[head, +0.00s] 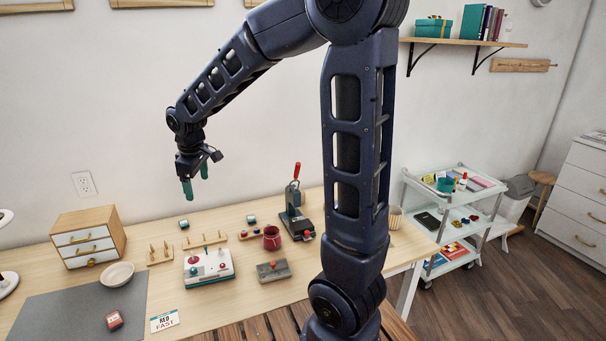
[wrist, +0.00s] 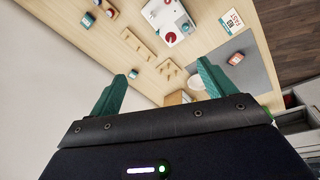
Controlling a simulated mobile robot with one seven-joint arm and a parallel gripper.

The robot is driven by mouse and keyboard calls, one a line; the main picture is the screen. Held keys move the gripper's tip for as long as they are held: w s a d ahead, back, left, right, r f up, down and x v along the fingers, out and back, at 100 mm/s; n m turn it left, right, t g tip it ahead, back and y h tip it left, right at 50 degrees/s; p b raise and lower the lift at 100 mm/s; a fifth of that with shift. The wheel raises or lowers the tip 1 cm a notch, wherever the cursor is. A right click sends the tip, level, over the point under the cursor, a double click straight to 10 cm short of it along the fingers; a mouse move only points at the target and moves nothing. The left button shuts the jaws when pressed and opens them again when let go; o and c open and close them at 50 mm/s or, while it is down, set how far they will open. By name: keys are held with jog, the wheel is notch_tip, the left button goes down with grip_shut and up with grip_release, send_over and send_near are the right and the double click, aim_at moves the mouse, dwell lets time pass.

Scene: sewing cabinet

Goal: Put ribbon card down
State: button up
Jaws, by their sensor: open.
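My gripper (head: 196,181) is open and empty, high above the back left of the table. Its two teal fingers stand wide apart in the wrist view (wrist: 164,72), with nothing between them. No thing is clearly marked as the ribbon card. Small ribbon-like pieces lie on the table: a teal and white one (head: 183,224) at the back, another teal one (head: 251,219) to its right, and a red one (head: 115,320) on the grey mat (head: 70,310). In the wrist view the back teal piece (wrist: 133,74) shows by the left fingertip. I cannot tell which is the card.
A drawer box (head: 88,237) is at the left. A printed label (head: 165,321) lies beside the mat, which has free room.

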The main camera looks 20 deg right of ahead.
jog(key=s+d+r+m+t, duration=0.1)
jog(key=s+d+r+m, duration=0.25)
jog(key=d, duration=0.45)
jog(key=s+d+r+m, duration=0.3)
jog(key=s+d, duration=0.1)
jog(key=d, duration=0.5)
jog(key=s+d+m+t, duration=0.1)
jog(key=s+d+m, duration=0.4)
jog(key=s+d, duration=0.4)
jog(key=s, duration=0.2)
jog(key=shift+s, duration=0.4)
jog(key=shift+m, duration=0.25)
jog(key=c, duration=0.5)
jog(key=shift+o, duration=0.2)
